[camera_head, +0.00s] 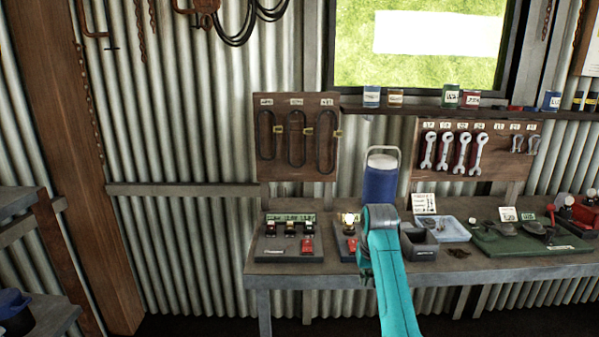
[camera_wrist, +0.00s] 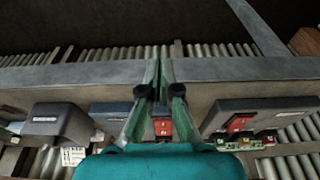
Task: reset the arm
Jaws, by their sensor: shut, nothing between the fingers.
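My teal arm reaches from the bottom of the head view up to the front edge of the workbench (camera_head: 450,270). My gripper (camera_head: 365,272) is at the arm's far end, partly hidden by the wrist, in front of a small switch box (camera_head: 345,250) with a lit lamp. In the wrist view, my gripper's (camera_wrist: 160,75) two green fingers are together and hold nothing. The wrist view looks upside down, with the bench edge (camera_wrist: 60,75) beyond the fingers. A red switch (camera_wrist: 162,127) shows between the finger bases.
A grey panel (camera_head: 275,257) with several switches stands left of the arm. A blue jug (camera_head: 379,183) stands behind it. To the right are a dark open bin (camera_head: 421,254), a light blue tray (camera_head: 455,232) and a green mat (camera_head: 500,245). Floor space lies before the bench.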

